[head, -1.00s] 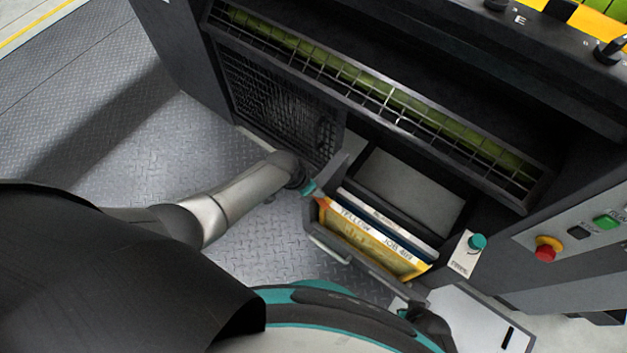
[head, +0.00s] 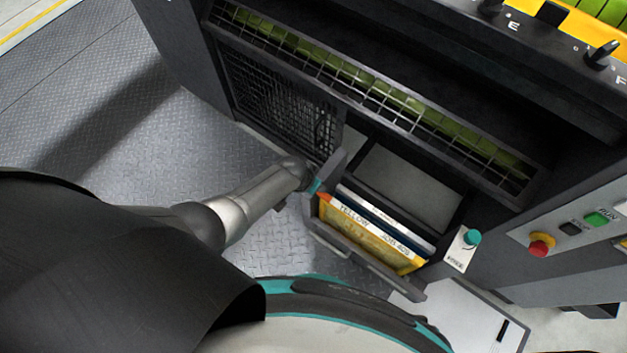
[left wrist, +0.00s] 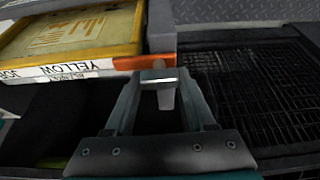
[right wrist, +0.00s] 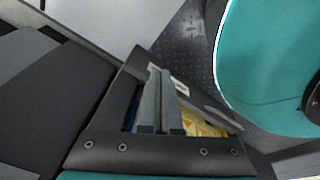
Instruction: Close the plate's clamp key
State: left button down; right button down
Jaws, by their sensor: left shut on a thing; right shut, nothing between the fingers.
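The yellow plate (head: 365,234), labelled YELLOW JOB 409, stands in the open grey drawer (head: 340,252). It also shows in the left wrist view (left wrist: 75,35). An orange bar (left wrist: 140,62) sits at its end. My left gripper (left wrist: 160,82) is shut at that bar on a small pale grey tab (left wrist: 165,98), which looks like the clamp key; the fingers partly hide it. In the head view the left gripper (head: 315,185) is at the drawer's left corner. My right gripper (right wrist: 160,75) is shut and empty over the drawer, and out of the head view.
The dark press with a wire guard (head: 370,97) rises behind the drawer. A teal knob (head: 472,237) stands on a white labelled panel to the right. A red button (head: 541,244) and a green button (head: 597,219) are farther right. Treadplate floor (head: 120,130) is clear at left.

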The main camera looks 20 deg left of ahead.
pick_arm(q)
jog(key=shift+c, duration=1.2)
grip_release()
jog(key=shift+s+a+r+p, duration=0.1)
jog(key=shift+s+r+p, duration=0.05)
jog(key=shift+r+p, duration=0.45)
jog(key=shift+p+v, duration=0.95)
jog(key=shift+v, duration=0.2)
jog(key=p+v, duration=0.8)
jog(key=v, duration=0.3)
jog(key=shift+s+r, duration=0.2)
jog(key=shift+r, duration=0.1)
pick_arm(e)
jog(key=s+a+r+g, duration=0.1)
jog(key=s+a+r, duration=0.3)
jog(key=s+r, duration=0.3)
notch_tip(320, 180, up, 3)
jog(key=shift+s+a+f+y, duration=0.15)
jog(key=shift+s+a+y, duration=0.05)
jog(key=shift+s+y, duration=0.15)
